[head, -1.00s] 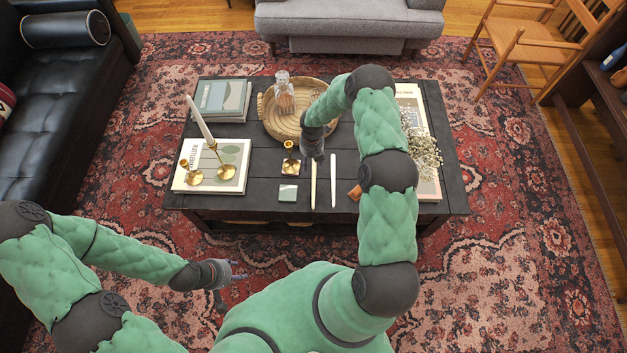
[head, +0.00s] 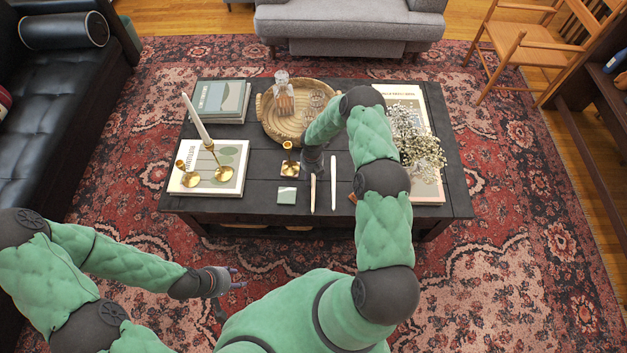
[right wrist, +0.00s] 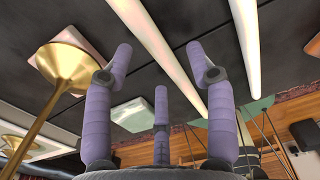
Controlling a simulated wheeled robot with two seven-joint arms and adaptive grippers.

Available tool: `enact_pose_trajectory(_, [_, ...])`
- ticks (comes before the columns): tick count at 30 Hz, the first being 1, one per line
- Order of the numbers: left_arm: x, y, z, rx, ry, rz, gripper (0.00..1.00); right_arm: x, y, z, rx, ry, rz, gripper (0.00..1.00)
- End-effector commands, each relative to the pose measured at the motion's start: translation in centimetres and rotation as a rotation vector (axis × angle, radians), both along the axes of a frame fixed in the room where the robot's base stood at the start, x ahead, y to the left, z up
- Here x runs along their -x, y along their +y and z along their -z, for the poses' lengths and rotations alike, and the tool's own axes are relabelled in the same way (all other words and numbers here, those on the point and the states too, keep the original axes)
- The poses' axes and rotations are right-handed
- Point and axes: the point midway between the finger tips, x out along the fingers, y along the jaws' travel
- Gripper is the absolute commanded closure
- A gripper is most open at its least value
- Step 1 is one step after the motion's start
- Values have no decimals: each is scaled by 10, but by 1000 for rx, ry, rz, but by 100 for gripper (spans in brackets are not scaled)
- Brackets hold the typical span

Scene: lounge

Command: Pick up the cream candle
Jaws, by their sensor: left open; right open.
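The cream candle (head: 313,194) lies on the dark coffee table, its far end hidden under my right gripper in the head view. In the right wrist view the cream candle (right wrist: 158,40) runs diagonally between the spread fingers. My right gripper (head: 313,168) is open and empty, low over that far end; I cannot tell whether it touches. Its fingers (right wrist: 159,55) show in the right wrist view. A white candle (head: 333,184) lies parallel, just to the right, also in the right wrist view (right wrist: 247,50). My left gripper (head: 238,279) is open and empty, off the table's front left.
A brass candlestick (head: 289,160) and a green coaster (head: 287,195) are left of the cream candle. A woven tray (head: 265,125) with a decanter (head: 284,95) is behind. Flowers (head: 420,150) lie at right. Another candlestick (head: 223,173) holds a candle at left.

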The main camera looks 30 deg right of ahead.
Motion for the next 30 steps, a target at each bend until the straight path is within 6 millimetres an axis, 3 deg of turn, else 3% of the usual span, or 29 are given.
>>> enact_pose_trajectory(3, [0, 0, 7, 0, 0, 0, 55, -1, -1, 14, 1, -2, 2, 44])
enact_pose_trajectory(10, [0, 0, 6, 0, 0, 0, 55, -1, -1, 14, 1, -2, 1, 44])
enact_pose_trajectory(16, [0, 0, 6, 0, 0, 0, 55, -1, -1, 14, 1, -2, 1, 100])
enact_pose_trajectory(30, [0, 0, 4, 0, 0, 0, 55, -1, -1, 11, 1, -2, 1, 100])
